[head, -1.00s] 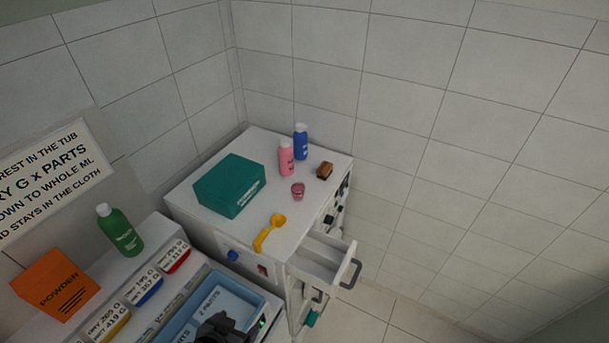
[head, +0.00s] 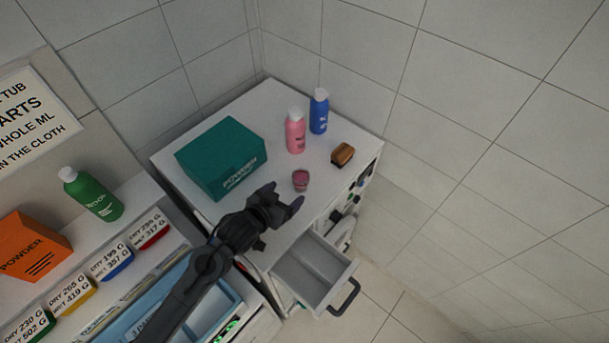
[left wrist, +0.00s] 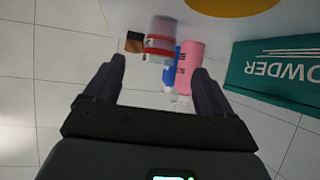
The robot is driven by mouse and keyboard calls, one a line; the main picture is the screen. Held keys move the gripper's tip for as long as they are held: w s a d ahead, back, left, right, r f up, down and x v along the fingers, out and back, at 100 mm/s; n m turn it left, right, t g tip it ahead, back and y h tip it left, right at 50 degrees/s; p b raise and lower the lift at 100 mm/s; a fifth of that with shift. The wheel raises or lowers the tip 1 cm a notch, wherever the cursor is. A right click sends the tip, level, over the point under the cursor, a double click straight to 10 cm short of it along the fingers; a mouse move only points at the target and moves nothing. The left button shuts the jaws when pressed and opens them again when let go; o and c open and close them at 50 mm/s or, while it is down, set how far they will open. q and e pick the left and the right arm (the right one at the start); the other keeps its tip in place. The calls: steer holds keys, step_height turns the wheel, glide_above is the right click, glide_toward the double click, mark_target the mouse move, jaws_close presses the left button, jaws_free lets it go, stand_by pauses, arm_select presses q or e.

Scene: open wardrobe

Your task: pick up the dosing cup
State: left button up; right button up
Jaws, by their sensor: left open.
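The dosing cup (head: 301,180) is a small clear, reddish cup standing upright on the white cabinet top (head: 262,100). In the left wrist view the cup (left wrist: 160,40) is see-through with a red band and appears beyond the fingertips, between their lines. My left gripper (head: 284,196) reaches over the cabinet top, just left of and nearer than the cup. It is open and empty, and also shows in the left wrist view (left wrist: 158,70). My right gripper is not in view.
A yellow scoop (left wrist: 232,5) is hidden by my arm in the head view. A teal powder box (head: 222,157), pink bottle (head: 295,132), blue bottle (head: 319,112) and brown brush-like block (head: 342,154) share the top. An open drawer (head: 312,270) juts out in front.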

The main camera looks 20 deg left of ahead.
mark_target(296, 184)
arm_select(q)
steer(key=x, duration=0.3)
steer(key=shift+p+x, duration=0.8)
steer(key=shift+x, duration=1.7)
steer(key=shift+w, duration=0.45)
steer(key=shift+c, duration=0.3)
steer(key=c, duration=1.1)
